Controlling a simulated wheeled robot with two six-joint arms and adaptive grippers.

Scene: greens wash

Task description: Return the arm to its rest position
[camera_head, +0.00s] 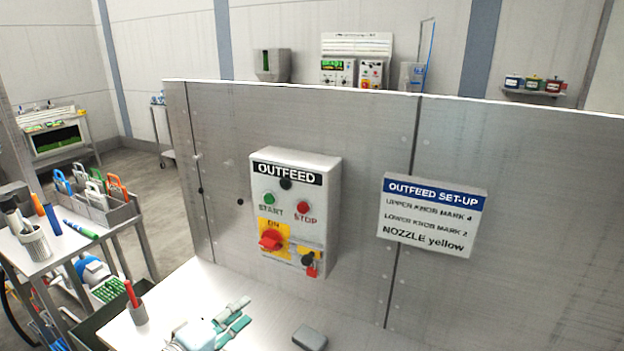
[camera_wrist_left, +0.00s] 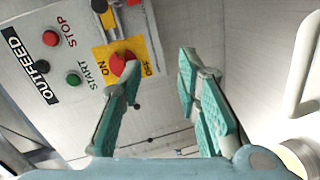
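My left gripper (camera_head: 244,311) is low in the head view, below the OUTFEED box (camera_head: 328,205) and apart from it. In the left wrist view its teal fingers (camera_wrist_left: 158,62) are spread with nothing between them. The box carries a green START button (camera_head: 269,199), a red STOP button (camera_head: 303,207) and a red rotary switch (camera_head: 271,240) on a yellow plate. In the left wrist view one fingertip overlaps the edge of the red switch (camera_wrist_left: 121,62) in the picture; the head view shows a gap. My right gripper is in neither view.
A metal panel (camera_head: 365,150) stands behind the worktop (camera_head: 270,300) and bears a set-up sign (camera_head: 432,215). A grey block (camera_head: 309,338) and a cup with a red item (camera_head: 137,313) are on the worktop. A side table with a tool caddy (camera_head: 110,212) stands left.

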